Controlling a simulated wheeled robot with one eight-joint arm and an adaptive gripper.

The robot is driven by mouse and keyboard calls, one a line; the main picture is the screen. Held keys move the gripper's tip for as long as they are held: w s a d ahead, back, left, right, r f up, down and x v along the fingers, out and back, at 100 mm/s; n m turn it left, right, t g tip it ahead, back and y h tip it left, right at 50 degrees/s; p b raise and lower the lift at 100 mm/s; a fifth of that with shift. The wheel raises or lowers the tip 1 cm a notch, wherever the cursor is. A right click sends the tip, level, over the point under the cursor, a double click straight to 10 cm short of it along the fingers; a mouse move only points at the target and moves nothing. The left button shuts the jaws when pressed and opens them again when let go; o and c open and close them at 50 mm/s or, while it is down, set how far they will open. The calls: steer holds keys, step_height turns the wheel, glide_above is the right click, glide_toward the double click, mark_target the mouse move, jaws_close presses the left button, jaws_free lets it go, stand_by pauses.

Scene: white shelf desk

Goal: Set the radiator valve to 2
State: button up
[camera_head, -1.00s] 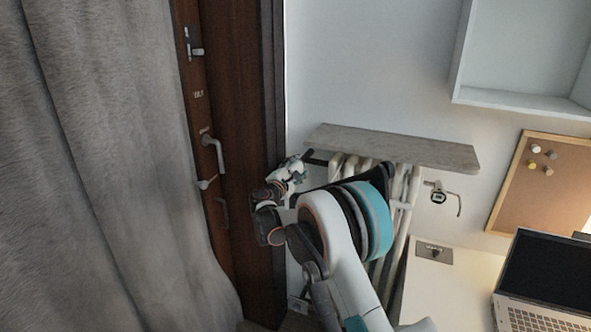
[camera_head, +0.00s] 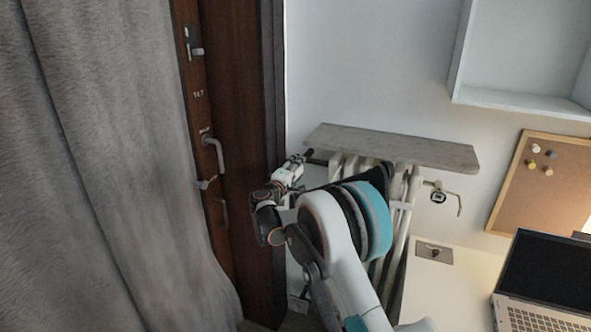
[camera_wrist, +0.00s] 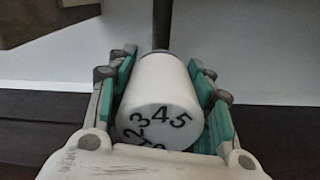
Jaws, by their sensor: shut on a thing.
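The radiator valve is a white round knob (camera_wrist: 160,95) in the middle of the wrist view, with black numbers on its end face. The 4 is near the top of the face, the 5 to its right, and the 3 and 2 down the left side. Marks at the bottom edge are partly hidden. My gripper (camera_wrist: 160,72) is shut on the knob, with a green-padded finger on each side. In the head view my gripper (camera_head: 291,170) is at the upper left of the radiator (camera_head: 401,190); the knob is too small to read there.
A grey wooden shelf (camera_head: 390,145) lies just above the radiator. A dark brown door (camera_head: 235,120) and a grey curtain (camera_head: 100,170) are to the left. A desk with a laptop (camera_head: 545,280), a corkboard (camera_head: 545,190) and a white wall shelf (camera_head: 525,98) are to the right.

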steer(key=shift+f, duration=0.1)
stand_by(0.4)
steer(key=o, duration=1)
steer(key=shift+o, duration=0.2)
steer(key=v, duration=1.2)
steer(key=shift+d, duration=0.1)
